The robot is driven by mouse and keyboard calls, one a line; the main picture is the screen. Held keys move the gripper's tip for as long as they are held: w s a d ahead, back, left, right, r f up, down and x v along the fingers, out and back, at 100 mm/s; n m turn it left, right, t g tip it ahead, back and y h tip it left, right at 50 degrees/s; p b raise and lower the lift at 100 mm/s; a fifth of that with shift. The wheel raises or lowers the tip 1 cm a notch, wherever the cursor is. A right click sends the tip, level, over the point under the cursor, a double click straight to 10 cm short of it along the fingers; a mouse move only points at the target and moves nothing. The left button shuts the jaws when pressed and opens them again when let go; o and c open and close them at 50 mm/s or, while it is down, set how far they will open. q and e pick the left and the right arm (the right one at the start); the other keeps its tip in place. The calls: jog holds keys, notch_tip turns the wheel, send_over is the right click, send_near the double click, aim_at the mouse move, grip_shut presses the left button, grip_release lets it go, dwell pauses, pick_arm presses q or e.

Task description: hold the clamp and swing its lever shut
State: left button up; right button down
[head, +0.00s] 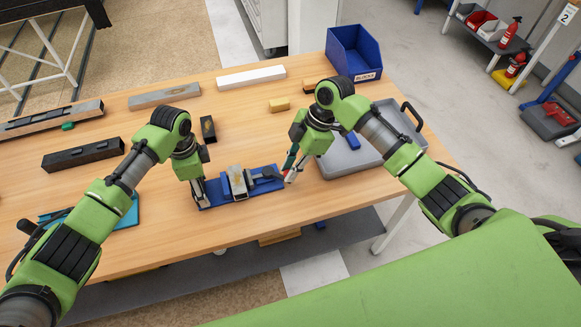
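The clamp (238,184) sits on a blue base plate on the wooden table, with a pale metal block standing in its middle. Its dark lever (266,173) reaches out to the right from the block, low over the plate. My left gripper (199,192) points down at the left end of the blue base and seems to touch it; whether its fingers are closed on the base cannot be seen. My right gripper (288,178) points down at the lever's right end, very close to it. Its fingers show nearly edge-on, so the gap and any contact are unclear.
A grey tray (343,163) with a blue item stands right of the clamp, behind my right gripper. A blue bin (353,50) stands at the back right corner. Metal bars and blocks lie at the back and left of the wooden table (170,225). The table's front edge is clear.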

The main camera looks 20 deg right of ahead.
jog(key=shift+s, duration=0.1)
jog(key=shift+s+a+m+t, duration=0.4)
jog(key=shift+a+m+t, duration=0.1)
jog(key=shift+m, duration=0.6)
jog(key=m, duration=0.1)
jog(key=s+a+m, duration=0.1)
jog(key=shift+a+m+t, duration=0.2)
jog(key=shift+m+t, duration=0.1)
jog(key=shift+t, duration=0.1)
jog(key=a+m, duration=0.1)
jog(key=a+m+t+h, duration=0.1)
jog(key=m, duration=0.1)
jog(key=a+m, duration=0.1)
jog(key=shift+s+m+t, duration=0.25)
jog(key=shift+m+t, duration=0.05)
jog(key=a+m, duration=0.1)
jog(key=m+h, duration=0.1)
jog(key=m, duration=0.1)
jog(key=a+m, duration=0.1)
jog(key=shift+w+a+t+h, duration=0.25)
jog(key=shift+a+t+h, duration=0.05)
jog(key=shift+t+h, duration=0.1)
jog(key=shift+w+a+m+h, duration=0.35)
jog(key=shift+a+m, duration=0.1)
jog(key=shift+m, duration=0.5)
jog(key=shift+w+a+m+h, duration=0.2)
jog(key=shift+a+m+h, duration=0.2)
jog(key=shift+m, duration=0.55)
jog(key=c, duration=1.9)
grip_release()
